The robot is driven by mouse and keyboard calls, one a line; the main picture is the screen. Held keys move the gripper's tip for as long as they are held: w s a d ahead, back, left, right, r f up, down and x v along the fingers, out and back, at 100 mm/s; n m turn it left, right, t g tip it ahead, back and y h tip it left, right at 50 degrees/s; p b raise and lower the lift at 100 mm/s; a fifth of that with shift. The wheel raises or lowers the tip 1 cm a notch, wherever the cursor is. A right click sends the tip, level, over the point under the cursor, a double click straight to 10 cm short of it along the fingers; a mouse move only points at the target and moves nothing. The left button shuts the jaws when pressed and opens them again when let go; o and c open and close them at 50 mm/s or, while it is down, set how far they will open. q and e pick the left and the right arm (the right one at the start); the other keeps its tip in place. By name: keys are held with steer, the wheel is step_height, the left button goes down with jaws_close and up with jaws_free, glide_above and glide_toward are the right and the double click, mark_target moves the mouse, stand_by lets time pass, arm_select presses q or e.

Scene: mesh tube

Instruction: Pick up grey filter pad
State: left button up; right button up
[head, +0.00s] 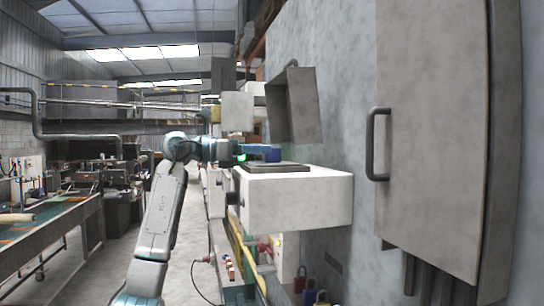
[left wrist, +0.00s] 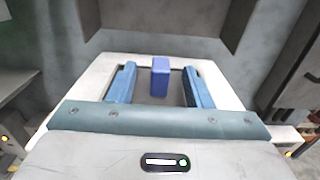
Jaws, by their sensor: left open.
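The grey filter pad (head: 278,168) appears as a thin flat dark-grey slab on top of a white box (head: 295,200) in the head view. In the left wrist view a grey surface (left wrist: 143,92) shows between my fingers, with a blue-violet block (left wrist: 160,77) standing up from it. My left gripper (head: 266,153) is just above the pad in the head view. In the left wrist view its two blue fingers (left wrist: 160,70) are open on either side of the block, with gaps on both sides. I cannot tell whether the fingertips touch the pad. My right gripper is not in view.
An open grey lid or hood (head: 293,105) hangs above the box, close over my left gripper. A grey cabinet with a handle (head: 374,145) stands at the right. Padlocks (head: 309,292) and cables are below the box. A workbench (head: 50,235) is at the left.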

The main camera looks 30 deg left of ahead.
arm_select(q)
steer(key=shift+x, duration=0.95)
steer(key=shift+s+a, duration=0.1)
steer(key=shift+s, duration=0.1)
jaws_close()
steer(key=shift+r, duration=0.1)
